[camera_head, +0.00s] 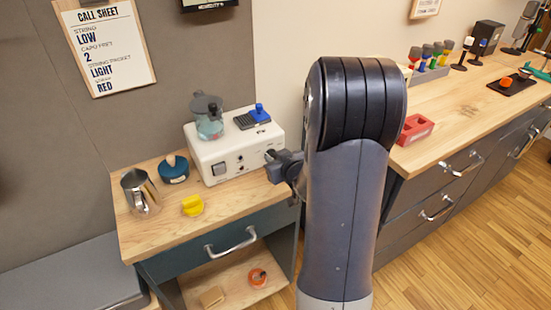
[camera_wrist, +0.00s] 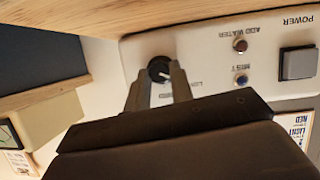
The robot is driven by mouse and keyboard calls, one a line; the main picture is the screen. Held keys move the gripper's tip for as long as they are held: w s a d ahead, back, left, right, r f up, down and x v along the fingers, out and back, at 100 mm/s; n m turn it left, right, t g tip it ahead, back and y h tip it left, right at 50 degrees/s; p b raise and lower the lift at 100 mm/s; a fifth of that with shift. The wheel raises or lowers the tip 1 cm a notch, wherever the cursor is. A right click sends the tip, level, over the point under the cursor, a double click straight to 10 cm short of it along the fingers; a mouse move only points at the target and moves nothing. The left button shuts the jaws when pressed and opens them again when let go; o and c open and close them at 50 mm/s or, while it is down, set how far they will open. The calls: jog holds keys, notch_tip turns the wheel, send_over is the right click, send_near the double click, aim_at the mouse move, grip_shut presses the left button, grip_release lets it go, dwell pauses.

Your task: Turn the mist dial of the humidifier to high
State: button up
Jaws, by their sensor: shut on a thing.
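The humidifier is a white box (camera_head: 228,158) on the small wooden cabinet in the head view, with a clear tank (camera_head: 208,122) on top. Its front panel (camera_wrist: 208,60) fills the upper right of the wrist view, upside down. The black mist dial (camera_wrist: 158,69) there has a pale pointer mark. Scale lettering beside it is partly hidden by a finger. My gripper (camera_wrist: 157,80) is shut on the dial, one finger on each side. In the head view my gripper (camera_head: 271,160) is at the panel's right end, and the dial is hidden.
The power button (camera_wrist: 298,63) and two small indicator lights (camera_wrist: 241,62) sit beside the dial. On the cabinet top (camera_head: 235,194) are a metal pitcher (camera_head: 140,193), a blue round container (camera_head: 174,171) and a yellow object (camera_head: 193,206). A long workbench (camera_head: 445,125) stands to the right.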

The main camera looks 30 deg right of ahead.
grip_shut()
jog(key=shift+r+p, duration=0.1)
jog(key=shift+p, duration=0.35)
jog(key=m+p, duration=0.1)
jog(key=p, duration=0.1)
jog(key=shift+d+r+y+p, duration=0.15)
jog(key=shift+y+p, duration=0.15)
jog(key=shift+y, duration=0.1)
jog(key=m+y+p, duration=0.2)
jog(key=m+p, duration=0.1)
jog(key=p, duration=0.1)
jog(key=shift+d+p, duration=0.2)
jog(key=shift+p, duration=0.15)
jog(key=m+y+p, duration=0.2)
jog(key=m, duration=0.1)
jog(key=shift+d+f, duration=0.15)
jog(key=shift+f, duration=0.2)
jog(key=shift+f+m+t+y+p, duration=0.2)
jog(key=shift+m+t+y+p, duration=0.3)
jog(key=shift+m+y, duration=0.75)
jog(key=shift+m+h, duration=0.25)
jog(key=shift+m, duration=0.3)
